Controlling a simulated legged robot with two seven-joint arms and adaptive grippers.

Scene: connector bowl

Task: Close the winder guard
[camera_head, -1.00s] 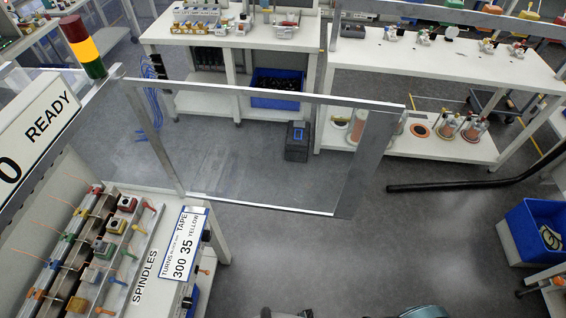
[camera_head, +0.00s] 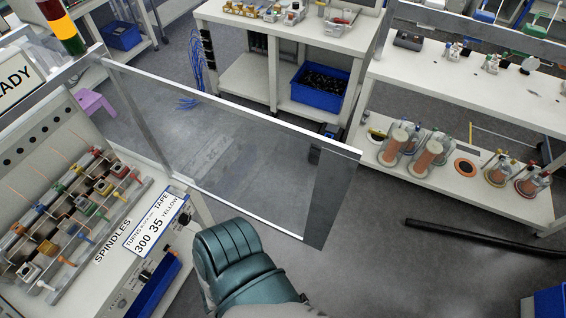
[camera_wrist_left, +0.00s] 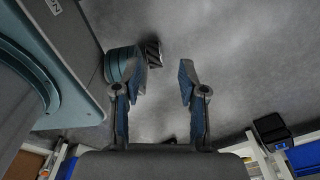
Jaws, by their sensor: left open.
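The winder guard (camera_head: 326,200), a clear panel in a metal frame, stands swung out from the winder bench in the head view. Its left post is beside the bench and its free edge points right, over the floor. My left gripper (camera_wrist_left: 162,80) shows in the left wrist view, open and empty, with grey floor beyond its fingers. The guard cannot be made out clearly in that view. In the head view, a teal part of my arm is at bottom centre, below the guard; its gripper is not visible. My right gripper is not in view.
The winder bench (camera_head: 75,275) with rows of spindles (camera_head: 80,215) is at left, below a signal tower (camera_head: 60,25). A white shelf unit (camera_head: 470,95) and a bench with a blue bin (camera_head: 320,90) stand behind. A black tube (camera_head: 480,238) lies on the floor at right.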

